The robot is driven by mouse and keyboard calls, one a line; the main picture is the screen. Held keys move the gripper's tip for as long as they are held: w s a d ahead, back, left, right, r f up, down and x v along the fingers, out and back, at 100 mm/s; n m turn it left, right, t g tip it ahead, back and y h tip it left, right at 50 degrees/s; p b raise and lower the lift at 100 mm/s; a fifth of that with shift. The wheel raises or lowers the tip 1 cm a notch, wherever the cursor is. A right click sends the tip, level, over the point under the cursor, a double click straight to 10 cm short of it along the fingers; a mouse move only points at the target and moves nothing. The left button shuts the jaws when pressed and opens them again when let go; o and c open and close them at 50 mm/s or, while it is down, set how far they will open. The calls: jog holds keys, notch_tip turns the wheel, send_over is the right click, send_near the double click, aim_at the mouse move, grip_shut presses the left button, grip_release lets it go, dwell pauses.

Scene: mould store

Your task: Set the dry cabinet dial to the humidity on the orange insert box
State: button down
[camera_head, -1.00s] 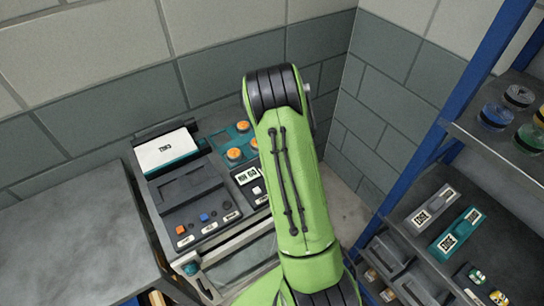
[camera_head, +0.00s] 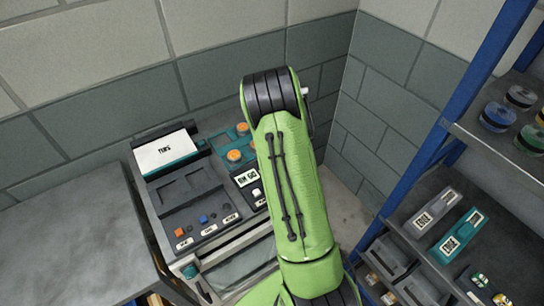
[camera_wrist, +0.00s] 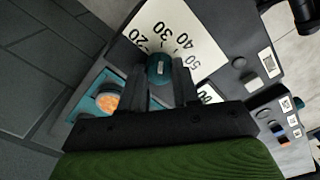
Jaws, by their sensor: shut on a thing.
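The dry cabinet dial (camera_wrist: 160,68) is a round teal knob with a pale mark, on a white scale plate (camera_wrist: 205,38) numbered 20, 30, 40, 50 around it. My gripper (camera_wrist: 163,80) has its dark fingers on both sides of the knob and is shut on it. Which number the mark meets is unclear. In the head view my green arm hides the dial and gripper. A small orange block (camera_head: 180,232), perhaps the orange insert box, sits at the cabinet's front left with a label too small to read.
A white-topped box (camera_head: 167,150) stands at the back left. A grey bench (camera_head: 70,240) lies left, and blue-framed shelving (camera_head: 400,180) with labelled boxes stands right.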

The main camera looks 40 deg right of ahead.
jog(key=c, duration=0.8)
grip_release()
jog(key=shift+r, duration=0.15)
notch_tip(320, 180, up, 16)
jog(key=shift+f+p, duration=0.25)
jog(key=shift+p, duration=0.8)
